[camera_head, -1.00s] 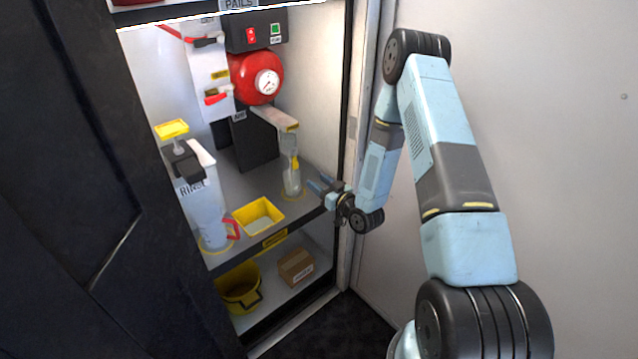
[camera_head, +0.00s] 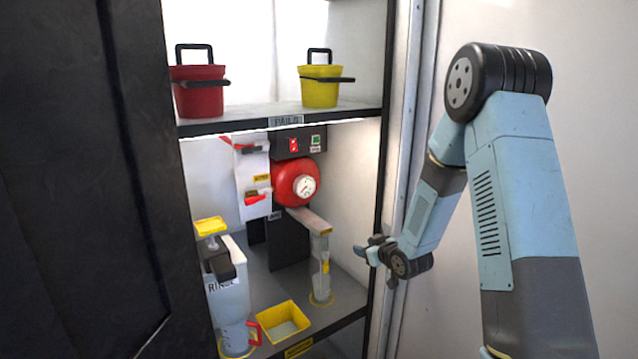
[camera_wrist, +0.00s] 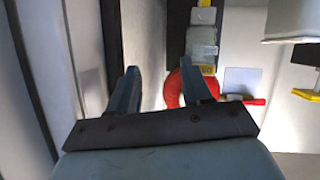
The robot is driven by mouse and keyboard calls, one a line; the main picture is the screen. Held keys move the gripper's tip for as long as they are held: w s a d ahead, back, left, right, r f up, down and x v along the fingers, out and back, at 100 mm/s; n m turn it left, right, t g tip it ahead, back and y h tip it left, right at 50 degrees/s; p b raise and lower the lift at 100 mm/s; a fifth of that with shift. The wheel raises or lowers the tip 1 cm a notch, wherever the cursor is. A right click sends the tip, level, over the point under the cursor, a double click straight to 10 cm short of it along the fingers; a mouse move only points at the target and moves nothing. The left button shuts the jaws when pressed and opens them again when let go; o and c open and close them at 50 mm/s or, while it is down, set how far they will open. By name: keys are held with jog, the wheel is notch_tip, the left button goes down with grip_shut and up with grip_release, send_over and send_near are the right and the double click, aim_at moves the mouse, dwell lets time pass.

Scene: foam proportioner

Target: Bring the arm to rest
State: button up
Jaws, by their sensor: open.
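My light blue arm reaches in from the right in the head view. My gripper (camera_head: 368,248) is at the cabinet's right front edge, beside the middle shelf and right of the clear cylinder (camera_head: 320,270). It is empty. In the wrist view my gripper (camera_wrist: 160,85) shows two fingers spread apart with nothing between them. The red round gauge unit (camera_head: 297,183) stands behind in the cabinet, and part of its red body (camera_wrist: 174,90) shows beyond the fingers in the wrist view.
A yellow tray (camera_head: 268,322) and a rinse jug (camera_head: 228,295) stand on the middle shelf. A red pail (camera_head: 198,95) and a yellow pail (camera_head: 320,90) stand on the upper shelf. A dark door (camera_head: 85,200) fills the left. The cabinet's right post (camera_head: 386,120) is close to my gripper.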

jog(key=s+d+r+m+g+h, duration=0.1)
jog(key=s+d+r+m+h, duration=0.2)
jog(key=s+r, duration=0.55)
jog(key=s+d+r+m+g+h, duration=0.1)
jog(key=s+d+r+g+h, duration=0.15)
jog(key=s+d+r, duration=0.6)
jog(key=s+a+r+m+g, duration=0.1)
jog(key=s+r, duration=0.3)
jog(key=s, duration=0.8)
jog(key=s+a+r+m+g, duration=0.1)
jog(key=s+r, duration=0.4)
jog(key=s, duration=0.6)
jog(key=shift+s+a+r+m+g, duration=0.2)
jog(key=shift+s+a+m+g, duration=0.15)
jog(key=shift+m+g, duration=0.25)
